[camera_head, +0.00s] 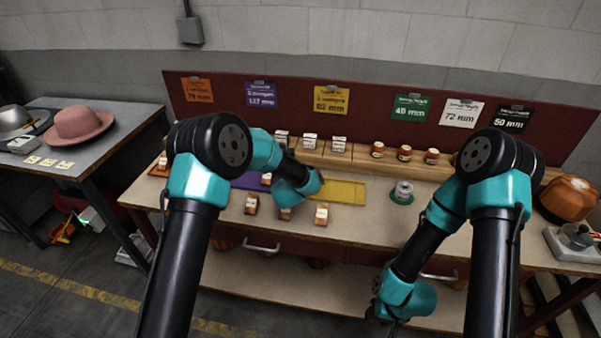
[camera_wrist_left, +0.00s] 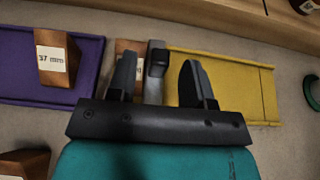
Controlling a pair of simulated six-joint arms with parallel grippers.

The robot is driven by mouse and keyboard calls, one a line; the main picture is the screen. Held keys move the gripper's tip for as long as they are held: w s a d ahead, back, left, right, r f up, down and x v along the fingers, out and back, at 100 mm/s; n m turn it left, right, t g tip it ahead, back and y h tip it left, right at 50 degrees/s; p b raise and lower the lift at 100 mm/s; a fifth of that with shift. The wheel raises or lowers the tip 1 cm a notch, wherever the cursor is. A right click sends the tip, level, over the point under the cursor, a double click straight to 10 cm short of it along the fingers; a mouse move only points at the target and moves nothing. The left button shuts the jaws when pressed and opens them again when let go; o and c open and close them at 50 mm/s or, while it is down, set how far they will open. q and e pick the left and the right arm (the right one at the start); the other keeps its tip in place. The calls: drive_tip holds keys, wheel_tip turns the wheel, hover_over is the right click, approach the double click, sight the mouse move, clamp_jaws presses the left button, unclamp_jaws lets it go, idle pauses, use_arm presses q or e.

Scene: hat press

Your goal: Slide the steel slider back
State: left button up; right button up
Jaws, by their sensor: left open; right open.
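In the left wrist view, a grey metal piece (camera_wrist_left: 156,66), seemingly the steel slider, stands between the fingers of my left gripper (camera_wrist_left: 160,80). The gripper is open, and I cannot tell whether either finger touches the piece. A labelled wooden block (camera_wrist_left: 125,46) is partly hidden behind the left finger. In the head view, my left gripper is over the bench between the purple mat (camera_head: 247,181) and the yellow mat (camera_head: 345,192), its fingers mostly hidden by the wrist. My right gripper (camera_head: 385,318) is open and low in front of the bench, away from the mats.
Several labelled blocks (camera_head: 321,215) stand along the front of the bench. A tin (camera_head: 403,190) stands on a green disc, with jars (camera_head: 404,153) on a wooden ledge behind. A brown hat form (camera_head: 568,199) is at right. The bench between yellow mat and green disc is clear.

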use_arm(q)
drive_tip(key=shift+x, duration=1.55)
drive_tip(key=shift+c, duration=0.5)
clamp_jaws()
